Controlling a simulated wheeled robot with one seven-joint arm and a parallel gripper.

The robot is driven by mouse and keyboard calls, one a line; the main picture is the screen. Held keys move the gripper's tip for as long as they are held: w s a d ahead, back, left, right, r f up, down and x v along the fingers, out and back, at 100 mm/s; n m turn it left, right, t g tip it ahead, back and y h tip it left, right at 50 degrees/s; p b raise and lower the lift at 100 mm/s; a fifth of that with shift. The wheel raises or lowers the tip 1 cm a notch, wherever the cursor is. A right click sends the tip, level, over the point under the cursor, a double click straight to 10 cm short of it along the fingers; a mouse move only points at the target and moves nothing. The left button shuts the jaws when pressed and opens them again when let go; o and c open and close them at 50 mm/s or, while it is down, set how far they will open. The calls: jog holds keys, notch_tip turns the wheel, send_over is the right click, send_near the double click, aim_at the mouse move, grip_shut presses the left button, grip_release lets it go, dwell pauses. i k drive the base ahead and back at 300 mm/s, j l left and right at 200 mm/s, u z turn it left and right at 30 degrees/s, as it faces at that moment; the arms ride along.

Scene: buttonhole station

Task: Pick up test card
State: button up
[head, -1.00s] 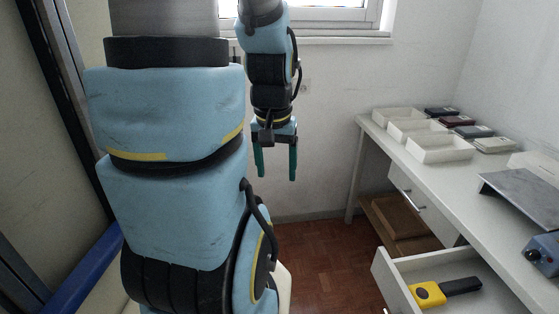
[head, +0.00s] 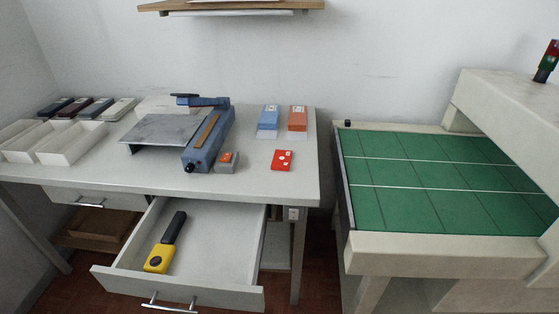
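A small flat red piece with white marks (head: 282,160) lies on the white table (head: 255,184), right of the blue machine. It may be the test card, but I cannot read its markings. A blue block (head: 269,117) and an orange block (head: 298,118) stand behind it on pale sheets near the wall. My gripper is not in view now, so I cannot place it relative to these things.
An open drawer (head: 215,240) holding a yellow and black tool (head: 158,257) juts out below the table. A blue machine with a lever (head: 208,140), a grey plate (head: 160,130) and white trays (head: 72,142) stand left. A green-topped table (head: 440,175) is right.

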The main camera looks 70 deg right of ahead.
aim_at(282, 159)
jog(key=k+l, duration=0.95)
jog(key=k, duration=0.1)
